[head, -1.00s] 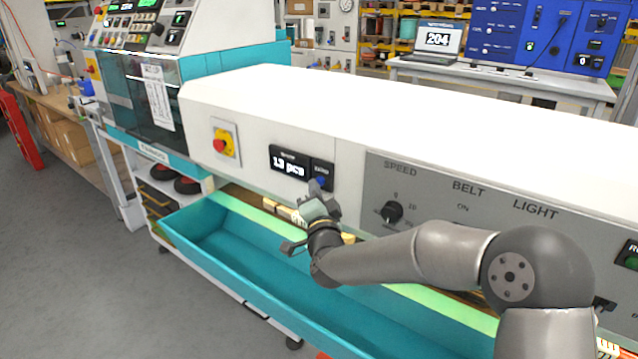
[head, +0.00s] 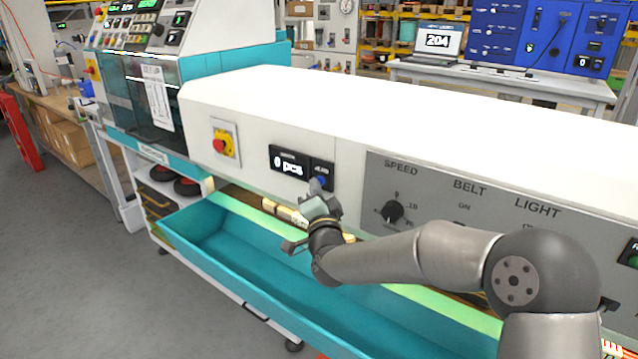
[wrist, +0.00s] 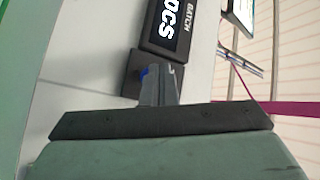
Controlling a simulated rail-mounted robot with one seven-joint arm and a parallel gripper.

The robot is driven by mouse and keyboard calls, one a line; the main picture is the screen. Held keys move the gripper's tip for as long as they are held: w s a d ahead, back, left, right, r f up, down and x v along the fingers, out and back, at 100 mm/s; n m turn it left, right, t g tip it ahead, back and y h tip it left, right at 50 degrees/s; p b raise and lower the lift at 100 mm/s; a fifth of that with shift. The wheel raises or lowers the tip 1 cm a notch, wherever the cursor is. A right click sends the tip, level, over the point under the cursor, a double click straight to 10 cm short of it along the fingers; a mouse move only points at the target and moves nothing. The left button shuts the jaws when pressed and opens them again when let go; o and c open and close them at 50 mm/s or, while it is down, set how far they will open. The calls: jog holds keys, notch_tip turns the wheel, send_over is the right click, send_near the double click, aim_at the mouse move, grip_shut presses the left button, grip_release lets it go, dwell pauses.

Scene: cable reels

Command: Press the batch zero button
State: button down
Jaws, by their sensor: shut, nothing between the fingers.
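The batch counter display (head: 289,163) on the white machine front reads "0 pcs". Right beside it is a small dark button panel (head: 322,170) with a blue button (head: 321,181). My gripper (head: 315,186) is shut and empty, with its fingertips at the blue button. In the wrist view the shut fingers (wrist: 159,84) reach the dark panel, and only a sliver of the blue button (wrist: 144,73) shows beside them. The fingers hide the rest, so I cannot tell whether the button is pushed in. The counter (wrist: 168,30) also shows there, turned sideways.
A red and yellow emergency stop (head: 222,143) sits left of the display. The grey panel with a speed knob (head: 392,211) is to the right. A teal tray (head: 215,230) extends below my arm. Teal machine and laptop bench stand behind.

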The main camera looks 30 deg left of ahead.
jog(key=shift+s+b, duration=0.4)
jog(key=shift+s, duration=0.3)
jog(key=s+b, duration=0.2)
jog(key=s, duration=0.3)
jog(key=shift+a, duration=0.15)
dwell(0.7)
